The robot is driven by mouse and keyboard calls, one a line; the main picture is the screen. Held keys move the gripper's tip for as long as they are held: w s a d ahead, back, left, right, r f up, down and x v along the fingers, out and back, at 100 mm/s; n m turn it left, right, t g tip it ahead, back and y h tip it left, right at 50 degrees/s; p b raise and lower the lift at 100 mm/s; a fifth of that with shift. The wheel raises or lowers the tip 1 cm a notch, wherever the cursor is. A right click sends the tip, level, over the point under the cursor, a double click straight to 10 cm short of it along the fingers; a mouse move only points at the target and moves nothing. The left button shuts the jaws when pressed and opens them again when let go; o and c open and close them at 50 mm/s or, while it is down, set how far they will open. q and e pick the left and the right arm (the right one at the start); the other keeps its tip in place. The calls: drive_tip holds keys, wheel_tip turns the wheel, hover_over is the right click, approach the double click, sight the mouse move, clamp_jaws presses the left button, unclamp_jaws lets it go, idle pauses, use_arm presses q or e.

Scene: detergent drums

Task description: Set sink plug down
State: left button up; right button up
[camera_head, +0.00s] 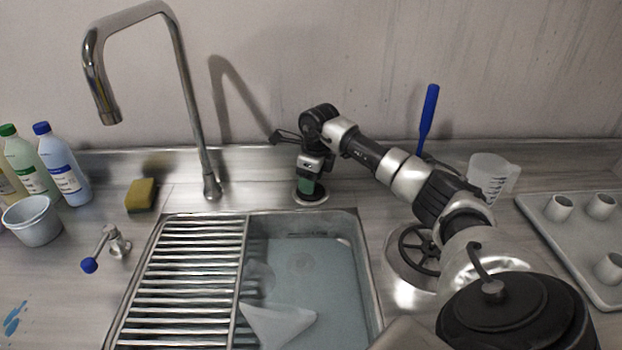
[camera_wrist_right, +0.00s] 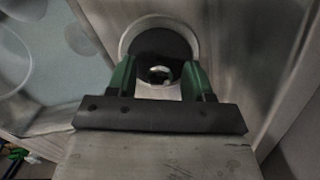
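The sink plug (camera_head: 316,199), a dark disc with a pale metal rim, lies on the steel ledge behind the basin, right of the tap. My right gripper (camera_head: 307,188) points down over it and hides part of it. In the right wrist view the plug (camera_wrist_right: 160,43) shows its dark top and a small shiny knob. The green fingers of my right gripper (camera_wrist_right: 159,75) stand apart on either side of the knob, with a visible gap. Whether the fingertips touch the plug's top I cannot tell. My left gripper is not in view.
The sink basin (camera_head: 340,270) holds water and a pale object, with a slatted rack (camera_head: 190,280) over its left part. The tall tap (camera_head: 190,90) stands left of my gripper.

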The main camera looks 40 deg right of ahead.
sight(316, 191)
wheel_tip(316, 191, up, 12)
drive_tip(key=s, duration=0.1)
drive_tip(key=shift+s+d+r, duration=0.15)
drive_tip(key=shift+d, duration=0.15)
idle(1.5)
